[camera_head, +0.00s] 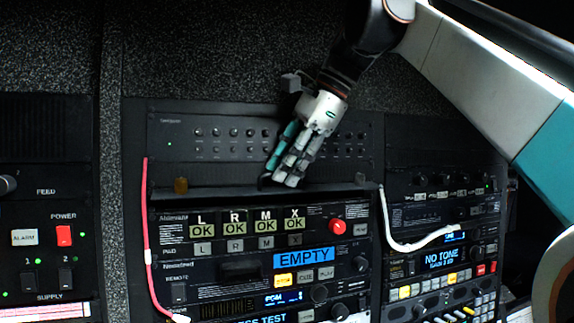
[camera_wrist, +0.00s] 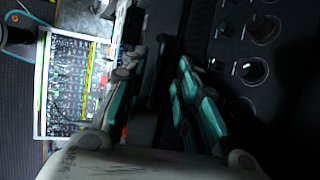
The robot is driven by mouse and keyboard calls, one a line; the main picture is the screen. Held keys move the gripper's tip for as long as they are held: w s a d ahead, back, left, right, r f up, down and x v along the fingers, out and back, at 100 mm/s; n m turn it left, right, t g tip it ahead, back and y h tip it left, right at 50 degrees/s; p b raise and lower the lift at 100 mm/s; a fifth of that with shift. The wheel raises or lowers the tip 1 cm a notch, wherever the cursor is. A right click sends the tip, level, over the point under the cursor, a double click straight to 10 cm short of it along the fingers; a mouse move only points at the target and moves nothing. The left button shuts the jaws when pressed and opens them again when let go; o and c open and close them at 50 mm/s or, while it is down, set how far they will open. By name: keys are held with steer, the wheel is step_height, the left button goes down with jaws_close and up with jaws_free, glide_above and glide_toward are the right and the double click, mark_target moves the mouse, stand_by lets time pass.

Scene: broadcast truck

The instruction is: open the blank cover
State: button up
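The blank cover is most likely the plain dark strip (camera_head: 225,190) below the knobbed rack unit, standing out like a narrow ledge. A small amber-brown piece (camera_head: 181,186) sits at its left end. My gripper (camera_head: 277,181) points down and left, its fingertips at the strip's upper edge, right of its middle. The wrist view shows my gripper (camera_wrist: 160,65) with its two teal-padded fingers apart. A dark edge lies between them. It is too dark to tell whether either finger touches it.
The knobbed unit (camera_head: 220,135) is just behind my gripper. A red cable (camera_head: 147,230) hangs at left and a white cable (camera_head: 400,246) at right.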

steer(key=s+d+r, duration=0.2)
steer(key=s+d, duration=0.1)
steer(key=d, duration=0.3)
steer(key=s+d+r, duration=0.2)
steer(key=s+d, duration=0.2)
steer(key=d, duration=0.3)
stand_by(0.5)
steer(key=shift+r, duration=0.1)
stand_by(0.3)
